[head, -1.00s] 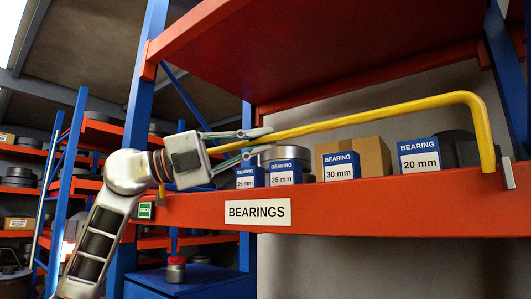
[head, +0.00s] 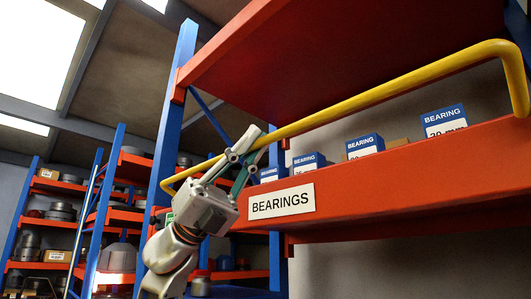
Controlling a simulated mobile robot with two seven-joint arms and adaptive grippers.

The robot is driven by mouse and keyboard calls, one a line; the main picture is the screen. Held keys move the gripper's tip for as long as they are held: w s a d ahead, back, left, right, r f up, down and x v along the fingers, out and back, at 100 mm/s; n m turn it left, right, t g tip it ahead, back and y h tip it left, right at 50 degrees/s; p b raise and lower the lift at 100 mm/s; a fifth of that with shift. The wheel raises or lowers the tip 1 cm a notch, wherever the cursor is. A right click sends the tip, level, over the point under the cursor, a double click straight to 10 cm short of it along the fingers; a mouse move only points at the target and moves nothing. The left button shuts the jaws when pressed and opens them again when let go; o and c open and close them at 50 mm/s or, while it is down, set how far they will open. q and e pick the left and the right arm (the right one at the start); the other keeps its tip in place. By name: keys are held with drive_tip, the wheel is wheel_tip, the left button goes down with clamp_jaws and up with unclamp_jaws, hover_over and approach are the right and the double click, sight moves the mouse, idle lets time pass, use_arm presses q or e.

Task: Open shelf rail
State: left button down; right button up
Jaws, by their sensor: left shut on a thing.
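The yellow shelf rail (head: 400,80) runs along the front of the orange shelf (head: 400,188) labelled BEARINGS, above its edge. It slopes up to the right and bends down at both ends. My left gripper (head: 252,140) is shut on the rail left of its middle, with its fingers around the bar. The left bent end of the rail (head: 170,184) is partly hidden behind my gripper. My right gripper is not in view.
Blue-and-white bearing boxes (head: 364,146) stand on the shelf behind the rail. An orange upper shelf (head: 350,50) hangs above, and a blue upright (head: 170,115) stands at left. More stocked racks (head: 120,195) fill the left background.

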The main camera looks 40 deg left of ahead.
use_arm(q)
drive_tip(key=shift+w+f+m+g+b, duration=0.15)
drive_tip(key=shift+f+m+g+b, duration=0.2)
drive_tip(key=shift+f+m+g, duration=0.6)
drive_tip(key=shift+s+f+m+g+y+b, duration=0.1)
drive_tip(key=shift+f+m+g+y+b, duration=0.4)
drive_tip(key=shift+m+g, duration=1.55)
drive_tip(key=shift+s+f+m+g+y+b, duration=0.2)
drive_tip(key=shift+f+m+g+b, duration=0.65)
drive_tip(key=shift+m+g, duration=1.2)
drive_tip(key=shift+s+f+m+g+y+b, duration=0.1)
drive_tip(key=shift+f+m+g+y+b, duration=0.25)
drive_tip(key=shift+f+m+g, duration=1.15)
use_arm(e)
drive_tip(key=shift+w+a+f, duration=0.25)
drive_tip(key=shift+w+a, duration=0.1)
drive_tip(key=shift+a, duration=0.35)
use_arm(q)
drive_tip(key=shift+r+m+g, duration=0.25)
drive_tip(key=shift+r+m, duration=0.25)
drive_tip(key=shift+m, duration=0.35)
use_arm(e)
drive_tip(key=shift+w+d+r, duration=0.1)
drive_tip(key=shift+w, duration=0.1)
use_arm(q)
drive_tip(key=c, duration=2.1)
unclamp_jaws()
